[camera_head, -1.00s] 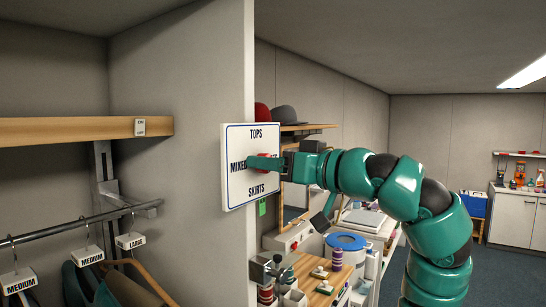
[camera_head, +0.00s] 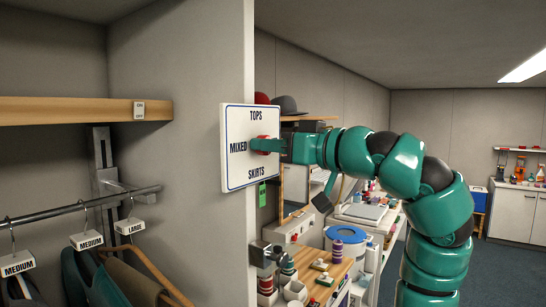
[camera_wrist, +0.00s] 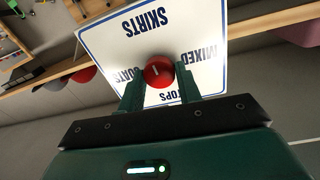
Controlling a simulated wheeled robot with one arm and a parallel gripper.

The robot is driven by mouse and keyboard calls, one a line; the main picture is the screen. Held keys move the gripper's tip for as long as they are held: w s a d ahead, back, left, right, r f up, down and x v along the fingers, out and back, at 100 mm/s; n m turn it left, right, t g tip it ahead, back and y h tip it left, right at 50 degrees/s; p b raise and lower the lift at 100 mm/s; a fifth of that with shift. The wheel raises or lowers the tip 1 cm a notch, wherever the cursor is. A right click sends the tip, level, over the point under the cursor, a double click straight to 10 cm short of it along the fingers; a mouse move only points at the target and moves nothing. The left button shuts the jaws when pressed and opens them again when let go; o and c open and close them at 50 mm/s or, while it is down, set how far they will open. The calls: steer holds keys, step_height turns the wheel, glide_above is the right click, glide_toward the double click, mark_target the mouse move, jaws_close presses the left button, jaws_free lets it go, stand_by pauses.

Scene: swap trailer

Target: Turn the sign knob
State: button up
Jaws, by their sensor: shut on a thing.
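A white sign (camera_head: 235,118) with a blue border is fixed to the end of the grey partition. It reads TOPS, MIXED and SKIRTS in the head view; the wrist view shows it upside down, with COATS also readable. A round red sign knob (camera_wrist: 158,70) with a short white mark is at its middle. The knob also shows in the head view (camera_head: 263,139), partly hidden by my gripper (camera_head: 270,146). In the wrist view, my gripper (camera_wrist: 160,82) has one finger on each side of the knob and is shut on it.
Hangers with size tags (camera_head: 86,240) hang from a rail at left, below a wooden shelf (camera_head: 60,110). A cluttered workbench (camera_head: 322,275) stands below my arm. Beyond it are a white cabinet (camera_head: 512,213) and some open floor.

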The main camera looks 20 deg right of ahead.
steer(key=m, duration=1.2)
steer(key=m+y+b, duration=0.1)
steer(key=m, duration=1.1)
steer(key=m+g+b, duration=0.1)
steer(key=m, duration=1.1)
steer(key=shift+d+f, duration=0.1)
steer(key=shift+f, duration=0.2)
steer(key=shift+n, duration=0.3)
steer(key=o, duration=1)
steer(key=shift+w, duration=0.1)
